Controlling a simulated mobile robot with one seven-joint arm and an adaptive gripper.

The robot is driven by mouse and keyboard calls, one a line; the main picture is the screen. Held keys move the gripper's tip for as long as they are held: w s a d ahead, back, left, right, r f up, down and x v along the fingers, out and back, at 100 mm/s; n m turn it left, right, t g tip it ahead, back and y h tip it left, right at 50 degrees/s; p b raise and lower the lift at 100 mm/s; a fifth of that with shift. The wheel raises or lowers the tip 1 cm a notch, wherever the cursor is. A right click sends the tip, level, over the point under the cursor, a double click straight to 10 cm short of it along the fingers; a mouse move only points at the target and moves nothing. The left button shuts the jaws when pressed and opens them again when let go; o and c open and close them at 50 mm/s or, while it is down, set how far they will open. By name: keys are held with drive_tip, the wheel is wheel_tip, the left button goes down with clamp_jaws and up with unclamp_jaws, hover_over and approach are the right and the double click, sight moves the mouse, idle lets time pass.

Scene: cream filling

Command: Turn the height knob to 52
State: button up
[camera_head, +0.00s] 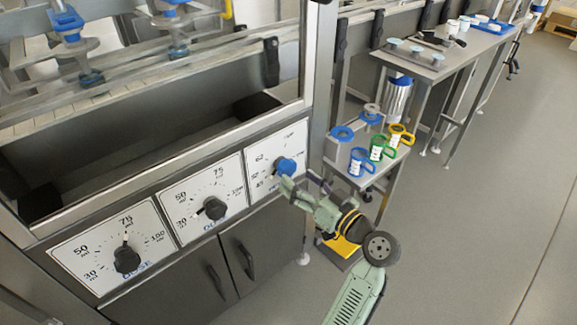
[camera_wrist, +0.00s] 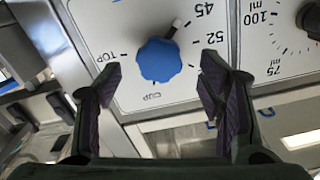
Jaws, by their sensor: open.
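The height knob is blue (camera_head: 287,167) and sits on the right-hand white dial panel of the machine. In the wrist view the blue knob (camera_wrist: 160,61) shows close up, with marks TOP, CUP, 45 and 52 around it, upside down. A dark pointer with a white tip runs from the knob to the upper right, ending near the 45 mark and away from 52. My gripper (camera_wrist: 161,85) is open, with one fingertip to each side of the knob and gaps between. In the head view my gripper (camera_head: 301,188) is just in front of the panel.
Two more dial panels with black knobs (camera_head: 127,259) (camera_head: 214,208) are on the left. Dark cabinet doors (camera_head: 243,262) with handles are below. A small side table right of the machine holds blue, green and yellow-handled items (camera_head: 380,148). The floor at right is clear.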

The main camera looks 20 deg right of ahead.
sight(289, 171)
drive_tip(key=x, duration=0.5)
drive_tip(key=shift+p, duration=0.4)
drive_tip(key=c, duration=1.1)
drive_tip(key=shift+c, duration=0.2)
drive_tip(key=shift+m, duration=0.3)
drive_tip(key=m+p, duration=0.2)
drive_tip(key=m, duration=0.2)
drive_tip(key=shift+r, duration=0.2)
drive_tip(key=shift+f+m+p, duration=0.1)
drive_tip(key=shift+m+p, duration=1.05)
drive_tip(key=shift+m, duration=0.85)
